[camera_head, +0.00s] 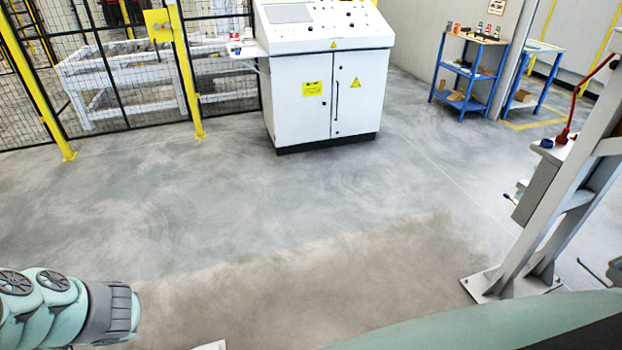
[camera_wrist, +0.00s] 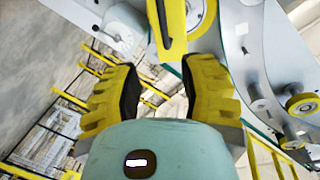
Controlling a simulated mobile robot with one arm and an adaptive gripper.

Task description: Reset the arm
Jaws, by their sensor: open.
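My gripper (camera_wrist: 158,85) shows in the wrist view, with its two yellow ridged fingers spread apart. It is open, and I see nothing held between the fingers. A yellow slotted bar (camera_wrist: 167,38) lies just past the fingertips at the top; I cannot tell how far off it is. In the head view, a pale green part of my arm shows at the lower left, and the gripper is out of that view.
Grey machinery with yellow rollers (camera_wrist: 301,104) fills the right of the wrist view. In the head view, a white control cabinet (camera_head: 300,100) stands behind open floor (camera_head: 240,210). A mesh fence (camera_head: 115,65), blue shelf (camera_head: 468,75) and grey post (camera_head: 570,200) flank it.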

